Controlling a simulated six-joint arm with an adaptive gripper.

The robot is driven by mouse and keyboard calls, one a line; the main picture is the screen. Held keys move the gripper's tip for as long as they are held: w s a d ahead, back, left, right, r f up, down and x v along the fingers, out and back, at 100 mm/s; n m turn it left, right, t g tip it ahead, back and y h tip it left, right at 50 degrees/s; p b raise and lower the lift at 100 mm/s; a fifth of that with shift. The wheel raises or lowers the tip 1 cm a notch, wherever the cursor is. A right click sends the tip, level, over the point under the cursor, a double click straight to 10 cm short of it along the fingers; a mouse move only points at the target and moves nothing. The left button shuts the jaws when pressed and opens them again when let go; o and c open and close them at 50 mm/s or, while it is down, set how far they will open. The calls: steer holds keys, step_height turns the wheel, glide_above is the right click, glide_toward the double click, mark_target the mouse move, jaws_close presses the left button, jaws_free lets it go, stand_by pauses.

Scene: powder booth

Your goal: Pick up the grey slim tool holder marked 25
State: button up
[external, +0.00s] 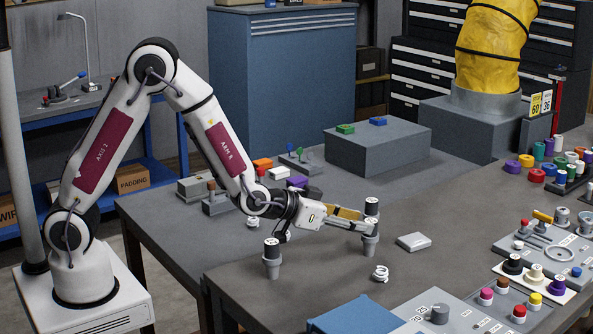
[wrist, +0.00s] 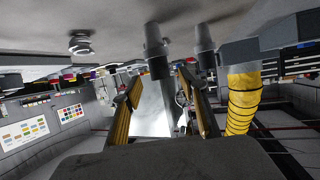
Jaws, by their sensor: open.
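My gripper (external: 362,221) is open and level, low over the grey table, with its fingertips at a tall grey tool holder with a black top (external: 371,206). The fingers partly hide that holder, and I cannot tell if a second one stands behind it. A shorter grey holder with a black top (external: 272,249) stands apart to the left. The wrist view is upside down. There one grey holder (wrist: 155,48) shows just beyond the gap between the open fingers (wrist: 159,78), and another (wrist: 205,44) stands to its right. The size marks are too small to read.
A white coil (external: 380,273) and a flat light block (external: 413,242) lie near the gripper. A blue box (external: 354,316) and trays of coloured parts fill the front right. A large grey block (external: 377,150) stands behind. Table surface between the two holders is mostly free.

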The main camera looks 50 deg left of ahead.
mark_target(370, 238)
steer(key=shift+f, duration=0.45)
steer(key=shift+w+f, duration=0.15)
steer(key=shift+f, duration=0.05)
steer(key=shift+x, duration=2.3)
steer(key=shift+c, duration=0.2)
jaws_close()
